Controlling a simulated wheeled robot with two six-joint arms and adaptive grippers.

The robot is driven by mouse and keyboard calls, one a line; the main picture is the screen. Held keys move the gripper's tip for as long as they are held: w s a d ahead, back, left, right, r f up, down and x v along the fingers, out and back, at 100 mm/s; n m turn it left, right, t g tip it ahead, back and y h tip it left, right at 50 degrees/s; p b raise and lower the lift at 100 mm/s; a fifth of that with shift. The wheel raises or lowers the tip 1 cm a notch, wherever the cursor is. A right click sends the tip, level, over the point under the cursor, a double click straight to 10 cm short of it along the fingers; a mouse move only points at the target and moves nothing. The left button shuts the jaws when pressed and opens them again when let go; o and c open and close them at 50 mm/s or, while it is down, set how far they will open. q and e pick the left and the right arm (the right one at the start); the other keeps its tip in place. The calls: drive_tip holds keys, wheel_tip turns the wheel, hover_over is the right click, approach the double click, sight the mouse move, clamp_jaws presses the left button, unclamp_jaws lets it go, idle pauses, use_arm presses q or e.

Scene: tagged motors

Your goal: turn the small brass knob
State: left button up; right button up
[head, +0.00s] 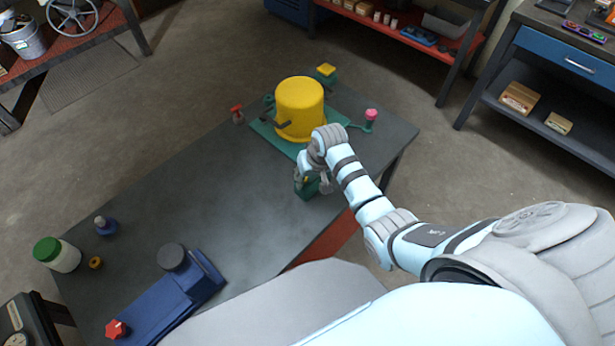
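My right gripper (313,181) points down over a small dark green block (308,192) near the right edge of the grey table. A tiny yellow-brass spot (306,180), possibly the small brass knob, shows beside the fingers on this block. The fingers cover much of it, and I cannot tell whether they touch it or how wide they are apart. A large yellow motor housing (299,108) stands on a green base (262,128) behind the gripper. My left gripper is not in view.
The table (215,205) has a clear middle. A red-topped piece (237,114), a pink knob (371,114) and a yellow-topped green block (326,72) surround the motor. A blue vise-like device (170,300), green-lidded jar (58,254) and brass-coloured ring (95,263) are at the near left.

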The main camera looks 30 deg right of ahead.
drive_tip(key=shift+s+a+f, duration=0.15)
drive_tip(key=shift+s+a, duration=0.1)
drive_tip(key=shift+s, duration=0.05)
clamp_jaws()
drive_tip(key=m, duration=0.1)
drive_tip(key=m+h, duration=0.1)
drive_tip(key=m, duration=0.2)
drive_tip(key=shift+a+f+m, duration=0.1)
drive_tip(key=shift+a+m, duration=0.2)
drive_tip(key=shift+m, duration=0.1)
drive_tip(key=m+h, duration=0.1)
drive_tip(key=m, duration=0.2)
drive_tip(key=shift+w+a, duration=0.1)
drive_tip(key=m+h, duration=0.1)
drive_tip(key=m, duration=0.2)
drive_tip(key=shift+g, duration=0.3)
drive_tip(key=m, duration=0.2)
drive_tip(key=m+g+b, duration=0.1)
drive_tip(key=shift+w+a+f+m+h, duration=0.1)
drive_tip(key=shift+w+m+h, duration=0.1)
drive_tip(key=shift+m+h, duration=0.2)
drive_tip(key=shift+s, duration=0.15)
drive_tip(key=o, duration=1)
unclamp_jaws()
drive_tip(key=shift+c, duration=0.2)
drive_tip(key=shift+w, duration=0.5)
